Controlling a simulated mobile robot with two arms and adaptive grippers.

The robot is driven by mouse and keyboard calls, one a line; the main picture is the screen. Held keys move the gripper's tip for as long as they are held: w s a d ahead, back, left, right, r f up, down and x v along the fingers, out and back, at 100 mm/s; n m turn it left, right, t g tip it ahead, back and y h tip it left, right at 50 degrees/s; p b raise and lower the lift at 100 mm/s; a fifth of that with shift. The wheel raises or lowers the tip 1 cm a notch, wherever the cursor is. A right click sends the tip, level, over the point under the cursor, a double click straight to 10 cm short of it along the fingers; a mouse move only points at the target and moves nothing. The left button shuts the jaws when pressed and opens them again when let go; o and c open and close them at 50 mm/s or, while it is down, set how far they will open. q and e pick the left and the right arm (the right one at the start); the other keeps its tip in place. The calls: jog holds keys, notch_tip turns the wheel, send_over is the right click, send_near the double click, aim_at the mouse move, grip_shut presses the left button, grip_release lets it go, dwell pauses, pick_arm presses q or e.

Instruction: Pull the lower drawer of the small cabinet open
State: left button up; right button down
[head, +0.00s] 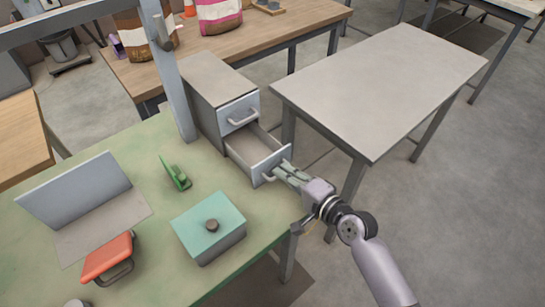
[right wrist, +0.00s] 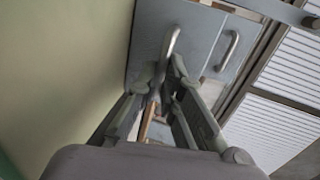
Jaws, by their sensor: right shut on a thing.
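The small grey cabinet (head: 198,84) stands at the far right corner of the green table. Its upper drawer (head: 238,110) is closed. Its lower drawer (head: 274,160) stands out of the cabinet, with its empty-looking inside showing. My right gripper (head: 279,174) is at the lower drawer's front, shut on its bar handle (head: 266,176). In the right wrist view the handle (right wrist: 171,46) runs between the two fingers (right wrist: 164,88), and the upper drawer's handle (right wrist: 229,50) shows beside it. The fingertips partly hide the handle. My left gripper is not in view.
On the green table (head: 150,222) are a teal-lidded box (head: 204,215), a red-orange device (head: 106,258), a small green tool (head: 177,173) and a grey angled panel (head: 75,185). A grey post (head: 176,82) rises left of the cabinet. A bare grey table (head: 380,85) stands to the right.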

jog(key=shift+f+v, duration=0.15)
jog(key=shift+v, duration=0.45)
jog(key=shift+f+v, duration=0.15)
jog(key=shift+v, duration=0.45)
jog(key=c, duration=1.7)
grip_release()
jog(key=v, duration=1.2)
jog(key=shift+d, duration=0.1)
jog(key=shift+f, duration=0.15)
